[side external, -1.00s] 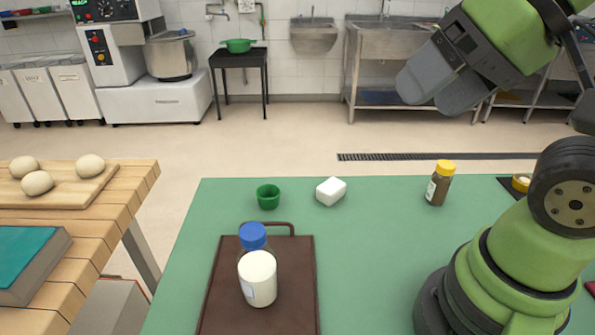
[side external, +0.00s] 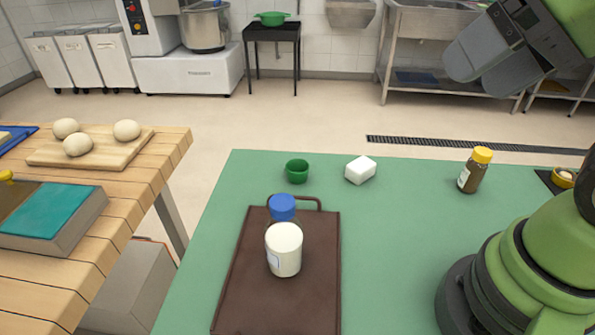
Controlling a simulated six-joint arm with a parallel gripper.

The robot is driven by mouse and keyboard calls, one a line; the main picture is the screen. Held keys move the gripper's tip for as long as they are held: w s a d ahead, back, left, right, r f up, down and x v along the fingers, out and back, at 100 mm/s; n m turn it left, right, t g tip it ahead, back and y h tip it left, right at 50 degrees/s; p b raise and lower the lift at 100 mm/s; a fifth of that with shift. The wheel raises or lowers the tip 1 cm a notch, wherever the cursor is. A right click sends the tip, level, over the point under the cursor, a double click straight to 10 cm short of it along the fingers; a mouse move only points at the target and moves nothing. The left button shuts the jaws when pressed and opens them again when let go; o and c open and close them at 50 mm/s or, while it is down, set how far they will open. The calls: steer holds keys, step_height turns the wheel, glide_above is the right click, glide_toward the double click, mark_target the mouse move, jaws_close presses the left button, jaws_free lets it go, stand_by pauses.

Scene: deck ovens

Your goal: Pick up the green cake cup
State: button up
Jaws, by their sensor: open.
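The small green cake cup (side external: 297,171) stands upright on the green table (side external: 400,240), near its back edge and just left of a white block. It looks empty. My gripper (side external: 465,70) is at the upper right, high above the table and well to the right of the cup. It is open, with nothing seen between its fingers. The gripper and cup are far apart.
A white block (side external: 360,170) sits close right of the cup. A yellow-capped bottle (side external: 474,170) stands further right. The table's centre is clear.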

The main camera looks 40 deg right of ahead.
steer(key=shift+o, duration=0.7)
steer(key=shift+w, duration=0.1)
